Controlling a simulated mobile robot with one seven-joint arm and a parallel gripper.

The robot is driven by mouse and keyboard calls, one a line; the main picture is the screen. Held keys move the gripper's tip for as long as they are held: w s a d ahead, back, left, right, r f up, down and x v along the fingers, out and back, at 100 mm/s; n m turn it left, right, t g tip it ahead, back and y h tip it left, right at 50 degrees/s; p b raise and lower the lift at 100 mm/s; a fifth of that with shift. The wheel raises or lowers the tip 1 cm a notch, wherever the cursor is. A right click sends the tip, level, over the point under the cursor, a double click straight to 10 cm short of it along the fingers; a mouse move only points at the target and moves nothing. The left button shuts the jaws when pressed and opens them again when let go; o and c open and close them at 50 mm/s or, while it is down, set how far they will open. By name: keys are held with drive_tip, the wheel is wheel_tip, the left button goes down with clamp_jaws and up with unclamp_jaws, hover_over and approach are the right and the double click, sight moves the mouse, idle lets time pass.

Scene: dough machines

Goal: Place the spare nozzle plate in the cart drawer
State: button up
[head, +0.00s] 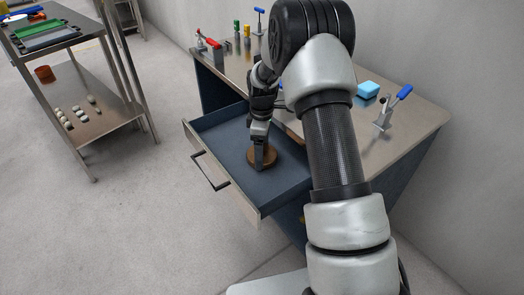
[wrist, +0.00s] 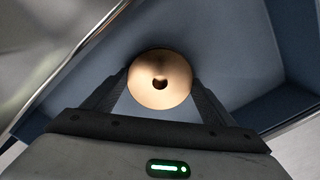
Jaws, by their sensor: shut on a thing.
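The nozzle plate (head: 263,158) is a round, flat, bronze-coloured disc with a hole near its middle. It is inside the open drawer (head: 292,183) of the cart, low over or on the drawer floor; I cannot tell whether it touches. My gripper (head: 262,166) points down into the drawer and is shut on the plate. In the wrist view the plate (wrist: 160,79) sits between the two dark fingers (wrist: 160,100), with the blue-grey drawer floor behind it. The drawer is pulled out and holds nothing else that I can see.
A metal rack (head: 108,122) with pale dough pieces and an orange-brown cup (head: 44,74) stands at left. Open floor lies between rack and drawer.

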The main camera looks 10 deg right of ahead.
drive_tip(key=shift+w+r, duration=0.1)
drive_tip(key=shift+r, duration=0.05)
drive_tip(key=o, duration=1.8)
drive_tip(key=shift+f, duration=0.2)
drive_tip(key=shift+o, duration=0.2)
